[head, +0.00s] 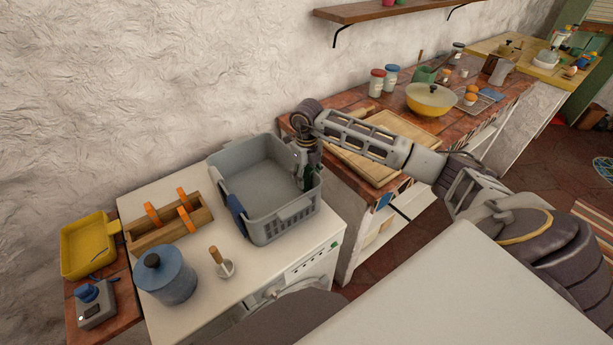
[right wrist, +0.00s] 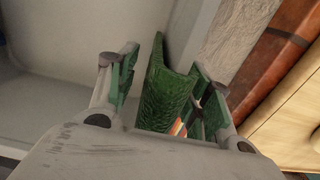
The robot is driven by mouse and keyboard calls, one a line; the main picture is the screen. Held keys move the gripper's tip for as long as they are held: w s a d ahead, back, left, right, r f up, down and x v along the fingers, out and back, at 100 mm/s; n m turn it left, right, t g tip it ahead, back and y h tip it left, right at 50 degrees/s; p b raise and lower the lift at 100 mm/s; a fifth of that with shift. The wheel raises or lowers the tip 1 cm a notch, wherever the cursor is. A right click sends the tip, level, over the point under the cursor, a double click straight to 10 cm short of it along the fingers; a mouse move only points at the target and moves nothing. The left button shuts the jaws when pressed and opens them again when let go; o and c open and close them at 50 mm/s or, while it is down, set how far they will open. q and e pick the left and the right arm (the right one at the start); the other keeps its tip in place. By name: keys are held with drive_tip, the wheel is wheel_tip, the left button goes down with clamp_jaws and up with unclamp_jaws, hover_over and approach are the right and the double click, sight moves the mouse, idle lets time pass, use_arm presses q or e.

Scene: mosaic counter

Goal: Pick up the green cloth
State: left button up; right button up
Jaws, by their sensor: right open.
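The green cloth (right wrist: 168,92) is between the two fingers of my right gripper (right wrist: 170,85) in the right wrist view. It looks folded, with a textured surface. The fingers are open, one on each side of it, and I cannot tell whether either touches it. In the head view my right gripper (head: 307,182) points down at the right side of the grey basket (head: 275,228). There the gripper hides most of the cloth. My left gripper is not in view.
A blue cloth (head: 236,214) hangs over the basket's left front rim. A tiled counter (head: 355,98) with a cutting board lies to the right.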

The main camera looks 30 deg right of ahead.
drive_tip(key=shift+f, duration=0.1)
drive_tip(key=shift+c, duration=0.4)
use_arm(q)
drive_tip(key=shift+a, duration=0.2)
use_arm(e)
drive_tip(key=c, duration=1)
drive_tip(key=shift+r, duration=0.75)
wheel_tip(320, 180, up, 8)
drive_tip(key=shift+r+b, duration=0.1)
drive_tip(key=shift+b, duration=0.55)
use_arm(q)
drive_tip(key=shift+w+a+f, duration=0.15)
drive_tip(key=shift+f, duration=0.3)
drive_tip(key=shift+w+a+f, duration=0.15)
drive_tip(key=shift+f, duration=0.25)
use_arm(e)
drive_tip(key=shift+r, duration=4.15)
